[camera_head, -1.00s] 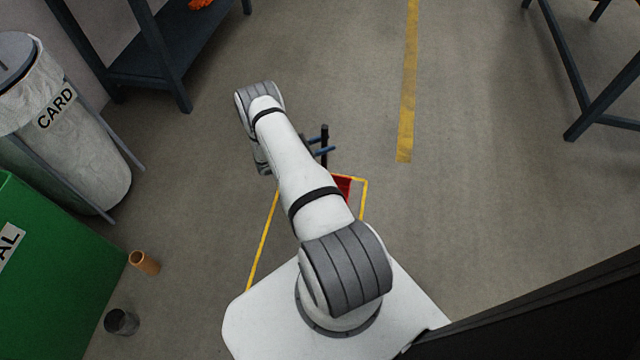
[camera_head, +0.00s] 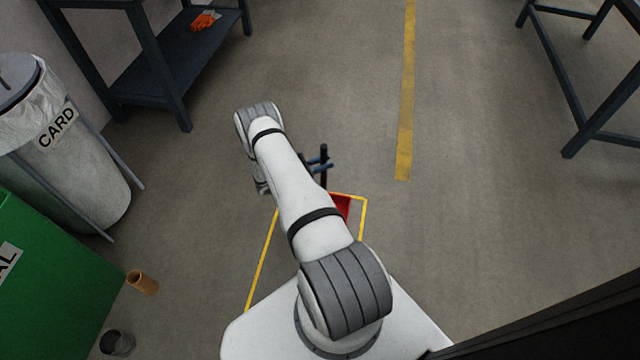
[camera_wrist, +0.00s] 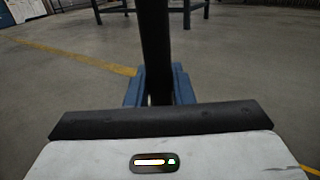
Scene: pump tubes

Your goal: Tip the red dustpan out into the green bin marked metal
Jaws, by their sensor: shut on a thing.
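The red dustpan (camera_head: 341,206) shows as a small red patch by my arm, within a yellow outline on the floor. Most of it is hidden behind my arm. A black upright handle (camera_head: 323,153) rises just beyond it. My gripper (camera_head: 318,165) has blue fingers closed on this handle. In the wrist view the handle (camera_wrist: 155,45) stands upright between the blue fingers (camera_wrist: 158,88). The green bin (camera_head: 50,290) is at the lower left, cut by the picture edge. Only "AL" of its label shows. Its opening is out of view.
A bin marked CARD (camera_head: 75,165) stands behind the green bin. An orange tube (camera_head: 142,282) and a dark cup-like piece (camera_head: 117,344) are on the floor beside the green bin. A dark bench (camera_head: 165,80) is at the back left, another at the right. Floor between is clear.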

